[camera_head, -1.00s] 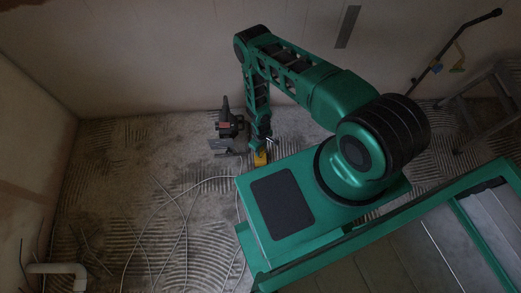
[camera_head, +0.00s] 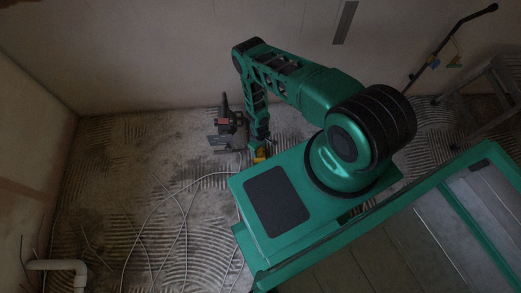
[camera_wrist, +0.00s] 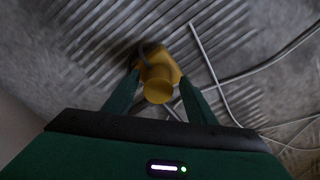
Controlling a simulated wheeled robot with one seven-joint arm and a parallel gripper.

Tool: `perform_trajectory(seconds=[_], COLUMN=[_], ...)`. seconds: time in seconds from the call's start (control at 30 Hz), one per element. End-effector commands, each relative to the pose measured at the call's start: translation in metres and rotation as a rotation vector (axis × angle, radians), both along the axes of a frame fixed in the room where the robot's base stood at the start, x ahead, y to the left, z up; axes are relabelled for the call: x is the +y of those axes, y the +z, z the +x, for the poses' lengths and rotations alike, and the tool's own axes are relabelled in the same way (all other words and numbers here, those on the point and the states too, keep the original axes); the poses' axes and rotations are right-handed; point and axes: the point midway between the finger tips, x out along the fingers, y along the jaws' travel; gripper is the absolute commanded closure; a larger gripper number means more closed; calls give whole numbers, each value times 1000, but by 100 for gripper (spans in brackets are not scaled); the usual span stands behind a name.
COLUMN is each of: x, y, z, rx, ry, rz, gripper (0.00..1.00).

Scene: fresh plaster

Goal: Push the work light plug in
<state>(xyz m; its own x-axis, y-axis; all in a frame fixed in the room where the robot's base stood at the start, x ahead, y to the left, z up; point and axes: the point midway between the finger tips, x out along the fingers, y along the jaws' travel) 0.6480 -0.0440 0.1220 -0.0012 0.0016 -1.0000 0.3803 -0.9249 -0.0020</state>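A yellow plug-like piece (camera_wrist: 158,90) with a round near end sits between the fingers of my gripper (camera_wrist: 159,77) in the wrist view. Both fingertips lie against its sides. A dark cord loops at its upper left; whether a separate socket lies beneath it is hidden. In the head view the yellow piece (camera_head: 259,154) shows small and low, at the lower end of my hanging arm, close to the floor. My gripper (camera_head: 260,148) is hard to make out there, partly behind my own body.
A dark tool-like object (camera_head: 227,126) on a grey plate stands just left of my gripper. Pale cables (camera_head: 184,215) curve over the ridged plaster floor. A white pipe (camera_head: 62,267) is at the lower left. A stepladder (camera_head: 490,95) and a long pole (camera_head: 450,42) stand at the right.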

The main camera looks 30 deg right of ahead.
Motion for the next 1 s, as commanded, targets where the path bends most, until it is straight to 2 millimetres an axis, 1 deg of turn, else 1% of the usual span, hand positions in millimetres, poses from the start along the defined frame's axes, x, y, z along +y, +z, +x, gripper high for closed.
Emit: perform_trajectory(seconds=[0.23, 0.37, 0.47, 0.7, 0.8, 1.0], x=[-1, -1, -1, -1, -1, 0], y=[2, 13, 27, 69, 84, 103], z=[1, 1, 2, 0, -1, -2], rx=[0, 0, -2, -1, 1, 1], ry=[0, 0, 0, 0, 0, 0], rz=[-1, -1, -1, -1, -1, 0], gripper=[49, 49, 49, 49, 49, 49])
